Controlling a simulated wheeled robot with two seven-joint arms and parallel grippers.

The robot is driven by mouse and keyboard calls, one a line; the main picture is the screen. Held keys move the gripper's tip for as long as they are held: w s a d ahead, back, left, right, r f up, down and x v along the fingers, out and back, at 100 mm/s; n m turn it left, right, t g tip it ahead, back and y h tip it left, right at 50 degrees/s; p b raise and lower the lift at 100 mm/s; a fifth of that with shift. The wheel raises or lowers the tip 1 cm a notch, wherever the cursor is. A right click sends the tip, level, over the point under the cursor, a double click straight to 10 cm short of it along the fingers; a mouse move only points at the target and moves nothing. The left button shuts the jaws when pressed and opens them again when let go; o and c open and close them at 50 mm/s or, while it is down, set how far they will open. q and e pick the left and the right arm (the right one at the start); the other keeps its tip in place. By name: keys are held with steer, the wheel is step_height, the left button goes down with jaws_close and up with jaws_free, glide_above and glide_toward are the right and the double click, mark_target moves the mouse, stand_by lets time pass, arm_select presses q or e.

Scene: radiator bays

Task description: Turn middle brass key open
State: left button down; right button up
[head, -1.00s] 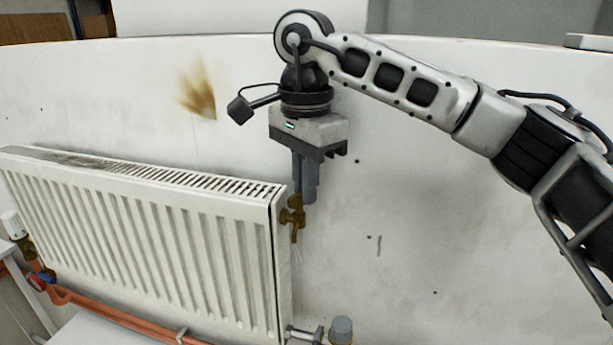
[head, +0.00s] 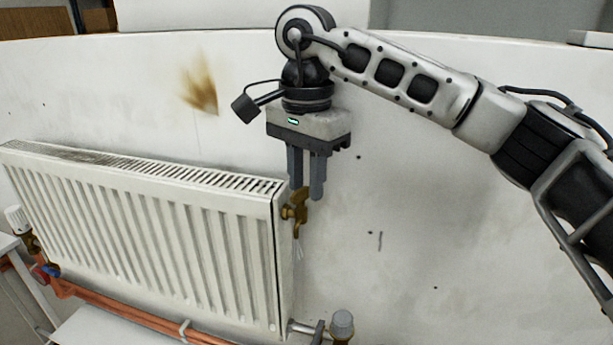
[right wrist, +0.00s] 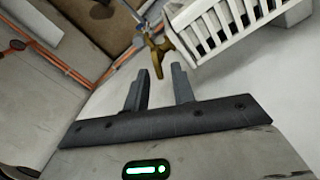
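The brass key (head: 298,207) sits on a brass valve at the upper right end of the white radiator (head: 150,225). In the right wrist view the key (right wrist: 158,50) lies just beyond the fingertips, roughly in line with the gap between them. My right gripper (head: 306,192) points down above the key, its two grey fingers apart. The fingers (right wrist: 160,72) are open and empty in the right wrist view. In the head view the fingertips come close to the top of the key; whether they touch it cannot be told. My left gripper is not in view.
A grey-capped valve (head: 342,324) stands at the radiator's lower right. Copper pipes (head: 130,318) run below it. A white-capped valve (head: 17,219) and a blue handle (head: 52,269) are at the left. The wall (head: 480,240) right of the key is clear.

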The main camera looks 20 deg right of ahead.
steer(key=shift+r, duration=0.1)
steer(key=shift+r, duration=0.35)
step_height(320, 180, up, 15)
steer(key=p, duration=0.1)
stand_by(0.5)
